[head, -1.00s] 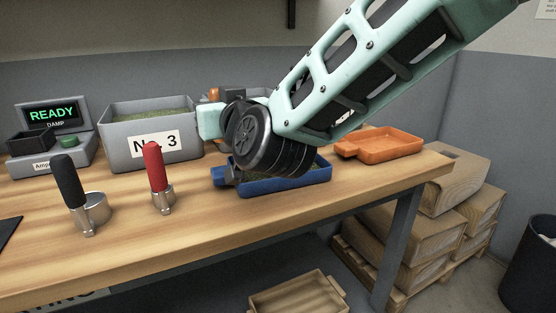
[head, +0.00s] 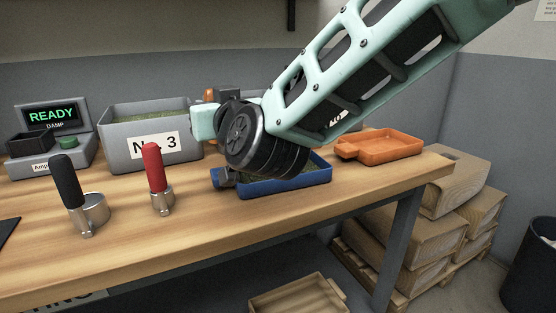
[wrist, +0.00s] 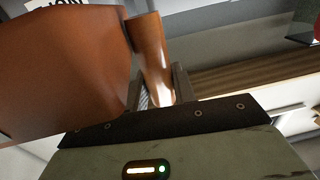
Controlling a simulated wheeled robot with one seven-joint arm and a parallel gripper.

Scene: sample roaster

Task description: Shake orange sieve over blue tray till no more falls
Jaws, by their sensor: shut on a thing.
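The orange sieve (wrist: 65,70) fills the left of the wrist view, tilted, with its handle (wrist: 152,55) running down between my fingers. My gripper (wrist: 161,88) is shut on this handle. In the head view my arm hides most of the sieve; only a small orange bit (head: 211,95) shows behind it. The blue tray (head: 290,188) sits on the bench, partly behind my arm, with greenish material in it. Whether anything is falling from the sieve cannot be seen.
An orange tray (head: 385,150) stands right of the blue tray. A grey bin (head: 120,135) marked No. 3 holds green material. A red-handled tool (head: 155,168) and a black-handled tool (head: 70,182) stand in front. A display (head: 55,115) reads READY, DAMP.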

